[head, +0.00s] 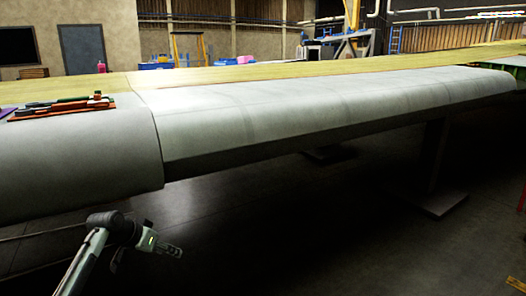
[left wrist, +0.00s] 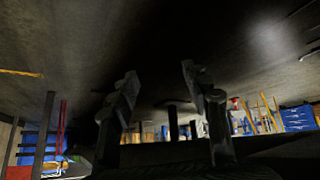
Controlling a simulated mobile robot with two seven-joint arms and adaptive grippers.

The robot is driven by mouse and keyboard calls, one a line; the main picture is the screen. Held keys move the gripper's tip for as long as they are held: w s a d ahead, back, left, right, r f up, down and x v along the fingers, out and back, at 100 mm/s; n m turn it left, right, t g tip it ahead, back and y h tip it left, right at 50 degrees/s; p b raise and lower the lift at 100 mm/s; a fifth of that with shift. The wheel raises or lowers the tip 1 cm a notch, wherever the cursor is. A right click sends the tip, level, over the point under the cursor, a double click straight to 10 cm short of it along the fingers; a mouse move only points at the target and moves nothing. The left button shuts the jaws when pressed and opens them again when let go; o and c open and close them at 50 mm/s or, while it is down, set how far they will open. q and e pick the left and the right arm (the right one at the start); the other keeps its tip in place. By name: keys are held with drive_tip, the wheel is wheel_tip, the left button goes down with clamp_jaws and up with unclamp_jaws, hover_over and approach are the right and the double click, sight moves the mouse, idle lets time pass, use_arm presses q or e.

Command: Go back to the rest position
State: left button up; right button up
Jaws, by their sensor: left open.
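My left gripper (head: 168,248) is at the lower left of the head view, below the front edge of the wing (head: 330,105). It is apart from the wing and holds nothing. In the left wrist view its two dark fingers (left wrist: 160,82) stand apart with an empty gap between them. My right gripper is in neither view.
Red and green tools (head: 65,108) lie on the wing's left part. A support post (head: 432,155) stands under the wing at the right. The dark floor (head: 310,240) in front looks clear. Blue bins (left wrist: 297,117) show far off in the left wrist view.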

use_arm(q)
drive_tip(key=w+a+r+n+t+y, duration=0.1)
drive_tip(key=w+a+r+t+y, duration=0.15)
drive_tip(key=a, duration=0.35)
drive_tip(key=w+a+r+n+t+y, duration=0.1)
drive_tip(key=w+a+r+t+y, duration=0.1)
drive_tip(key=w+a+r+y, duration=0.3)
drive_tip(key=s+d+f+g+h, duration=0.1)
drive_tip(key=s+d+f+g, duration=0.1)
drive_tip(key=s+f, duration=0.95)
drive_tip(key=s+d+f+g+h, duration=0.1)
drive_tip(key=s+d+f+g, duration=0.15)
drive_tip(key=s+f, duration=0.95)
drive_tip(key=s+d+f+g, duration=0.1)
drive_tip(key=s+d+f, duration=0.1)
drive_tip(key=s+f, duration=0.4)
drive_tip(key=s+d+f+g, duration=0.2)
drive_tip(key=s+f, duration=0.4)
drive_tip(key=s, duration=0.6)
drive_tip(key=s+d+f+g+h, duration=0.1)
drive_tip(key=s+d+f, duration=0.1)
drive_tip(key=s+f, duration=0.5)
drive_tip(key=s, duration=0.3)
drive_tip(key=shift+d+m+g, duration=0.25)
drive_tip(key=shift+m+g, duration=0.05)
drive_tip(key=shift+f, duration=0.1)
